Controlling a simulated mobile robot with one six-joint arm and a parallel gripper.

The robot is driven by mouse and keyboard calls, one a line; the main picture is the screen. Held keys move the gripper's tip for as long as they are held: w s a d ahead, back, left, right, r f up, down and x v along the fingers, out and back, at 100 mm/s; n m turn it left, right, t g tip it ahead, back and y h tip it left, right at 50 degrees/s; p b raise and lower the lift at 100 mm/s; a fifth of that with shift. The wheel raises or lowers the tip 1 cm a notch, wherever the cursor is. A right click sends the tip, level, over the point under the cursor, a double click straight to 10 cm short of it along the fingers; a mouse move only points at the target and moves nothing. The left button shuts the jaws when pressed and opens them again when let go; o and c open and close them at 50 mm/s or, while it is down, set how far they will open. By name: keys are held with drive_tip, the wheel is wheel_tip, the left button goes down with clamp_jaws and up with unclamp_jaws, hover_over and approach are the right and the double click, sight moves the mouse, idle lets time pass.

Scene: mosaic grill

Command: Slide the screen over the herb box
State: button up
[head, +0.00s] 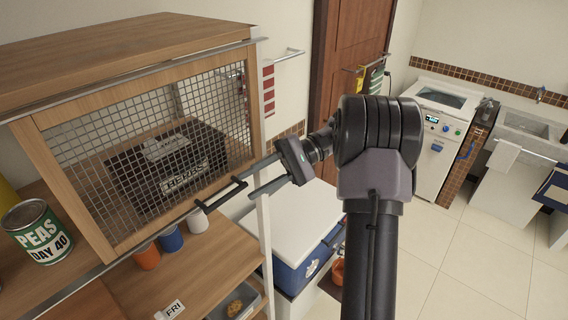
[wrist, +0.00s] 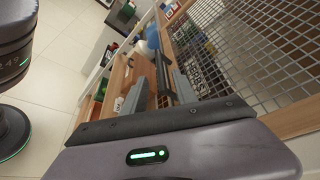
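The screen (head: 72,190) is a wire mesh panel in a light wooden frame, on rails at the front of the wooden cabinet. The dark herb box (head: 190,152), labelled HERBS, shows through the mesh inside the cabinet. A black bar handle (head: 222,195) sits on the screen's lower edge. My gripper (head: 250,183) is open at the right end of this handle. In the wrist view the two grey fingers (wrist: 160,92) stand apart, with the dark handle (wrist: 161,72) between or just beyond their tips. I cannot tell if they touch it.
A PEAS can (head: 38,232) stands left of the screen. Orange, blue and white cups (head: 171,238) stand below it, near the handle. A FRI card (head: 172,309) lies on the lower shelf. A blue-and-white cooler (head: 295,240) stands right of the cabinet. The floor at right is clear.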

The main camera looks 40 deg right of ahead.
drive_tip(key=p+v, duration=0.6)
drive_tip(key=v, duration=0.4)
drive_tip(key=shift+d, duration=0.3)
drive_tip(key=shift+r, duration=0.1)
